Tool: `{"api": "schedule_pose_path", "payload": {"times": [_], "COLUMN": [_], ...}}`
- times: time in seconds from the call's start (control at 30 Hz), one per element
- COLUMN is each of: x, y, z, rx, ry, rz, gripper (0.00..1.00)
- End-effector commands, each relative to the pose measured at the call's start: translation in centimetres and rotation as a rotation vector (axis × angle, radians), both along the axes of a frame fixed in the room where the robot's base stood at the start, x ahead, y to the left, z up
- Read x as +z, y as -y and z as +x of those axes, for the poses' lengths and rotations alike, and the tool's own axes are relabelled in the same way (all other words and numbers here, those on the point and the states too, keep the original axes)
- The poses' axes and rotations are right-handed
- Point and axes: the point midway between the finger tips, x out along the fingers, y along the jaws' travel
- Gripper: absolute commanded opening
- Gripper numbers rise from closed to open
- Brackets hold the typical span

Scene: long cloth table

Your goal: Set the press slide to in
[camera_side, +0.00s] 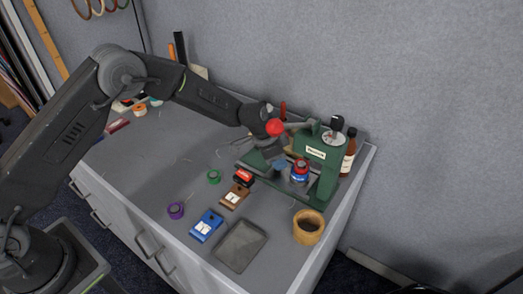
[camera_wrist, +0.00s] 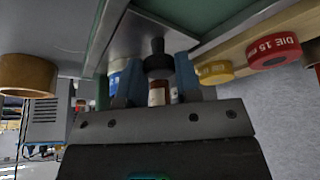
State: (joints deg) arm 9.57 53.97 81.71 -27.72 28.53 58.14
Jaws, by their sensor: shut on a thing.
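The green press (camera_side: 325,155) stands at the right end of the table, with a red ball (camera_side: 275,127) beside my wrist. My gripper (camera_side: 279,168) is low at the press's left side, and its fingertips are small there. In the wrist view my gripper (camera_wrist: 158,75) has its two blue fingers on either side of a black knob (camera_wrist: 157,60), shut on it. The knob is at a grey metal plate (camera_wrist: 140,35), which looks like the press slide. My arm hides part of the slide in the side view, so I cannot tell how far in it sits.
A wooden cup (camera_side: 308,227), grey tray (camera_side: 240,245), blue block (camera_side: 206,225), brown block (camera_side: 235,196), green spool (camera_side: 214,176) and purple spool (camera_side: 176,210) lie in front. A brown bottle (camera_side: 348,160) stands behind the press.

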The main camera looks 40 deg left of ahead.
Motion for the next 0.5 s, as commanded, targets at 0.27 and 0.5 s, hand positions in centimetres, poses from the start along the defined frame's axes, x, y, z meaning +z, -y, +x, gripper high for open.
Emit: {"api": "schedule_pose_path", "payload": {"times": [0.27, 0.5], "x": [0.04, 0.06], "y": [1.54, 1.7], "z": [-0.02, -0.04], "rx": [0.0, -0.003], "ry": [0.001, 0.001], "rz": [-0.001, -0.003], "gripper": [0.0, 0.4]}}
